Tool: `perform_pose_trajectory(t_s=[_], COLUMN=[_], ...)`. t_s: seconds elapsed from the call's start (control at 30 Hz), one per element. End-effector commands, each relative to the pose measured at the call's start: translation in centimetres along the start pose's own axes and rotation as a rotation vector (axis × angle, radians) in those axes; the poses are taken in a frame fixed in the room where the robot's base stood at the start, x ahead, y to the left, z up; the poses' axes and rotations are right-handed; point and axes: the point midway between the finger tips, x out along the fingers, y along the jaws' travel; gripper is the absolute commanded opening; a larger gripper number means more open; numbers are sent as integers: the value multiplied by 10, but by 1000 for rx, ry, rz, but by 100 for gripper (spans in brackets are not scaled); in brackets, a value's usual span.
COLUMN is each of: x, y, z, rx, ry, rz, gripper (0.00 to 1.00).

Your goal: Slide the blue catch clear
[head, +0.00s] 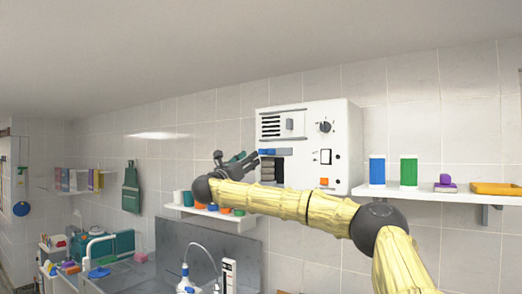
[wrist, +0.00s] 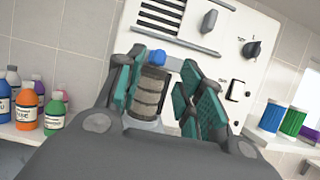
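The blue catch (head: 266,152) sits on the front of a white wall cabinet (head: 345,125), at the top left of a dark opening. In the wrist view the blue catch (wrist: 158,57) shows as a small blue piece just above a grey-beige ribbed roll (wrist: 150,92). The roll also shows in the opening in the head view (head: 267,170). My gripper (head: 252,158) is at the cabinet's left side, close to the catch. In the wrist view my gripper (wrist: 162,80) has its teal-padded fingers apart, with the roll and catch seen between them. I cannot tell whether a finger touches the catch.
The cabinet front has a dial (head: 325,127), a switch (head: 326,157) and an orange square (head: 323,182). A right shelf (head: 420,195) holds blue and green containers. Several bottles (wrist: 28,107) stand left of my gripper. A lower shelf (head: 215,215) lies under my arm.

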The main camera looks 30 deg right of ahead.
Motion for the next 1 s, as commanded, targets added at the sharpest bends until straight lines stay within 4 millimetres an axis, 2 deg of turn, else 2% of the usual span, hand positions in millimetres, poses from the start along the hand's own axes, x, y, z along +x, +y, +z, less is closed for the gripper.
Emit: perform_pose_trajectory(t_s=[0.3, 0.5, 0.7, 1.0], x=[53, 79, 92, 95], y=[0, 0, 1, 0], z=[4, 3, 1, 0], rx=[-2, -3, -3, -3], ry=[2, 0, 0, 0], rz=[-2, 1, 2, 2], gripper=[38, 38, 38, 38])
